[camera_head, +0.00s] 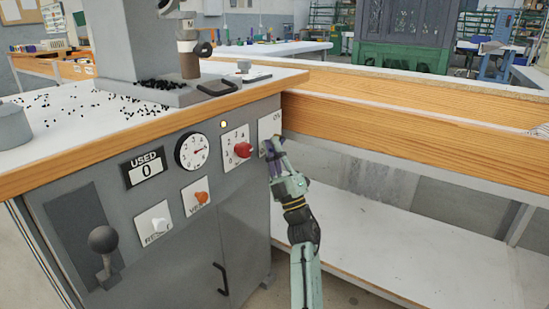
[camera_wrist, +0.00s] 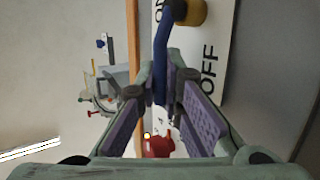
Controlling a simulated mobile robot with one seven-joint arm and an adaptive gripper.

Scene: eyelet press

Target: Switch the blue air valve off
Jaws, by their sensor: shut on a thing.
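The blue air valve handle (camera_wrist: 164,50) shows in the wrist view. It runs down the picture from its brass pivot (camera_wrist: 190,12) and tilts a little left at its lower end. The white label plate (camera_wrist: 226,60) behind it reads OFF to the right of the handle, with ON partly hidden at the top left. My gripper (camera_wrist: 163,88) is shut on the lower end of the handle. In the head view my gripper (camera_head: 270,150) is at the right end of the cabinet front, covering the valve and most of its plate (camera_head: 271,123) below ON.
A red knob (camera_head: 243,150) is close to the left of my gripper, beside a dial gauge (camera_head: 192,151). An orange switch (camera_head: 201,197), a RESET switch (camera_head: 158,225) and a black ball lever (camera_head: 104,240) are farther left. A wooden bench edge (camera_head: 400,115) runs behind my arm.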

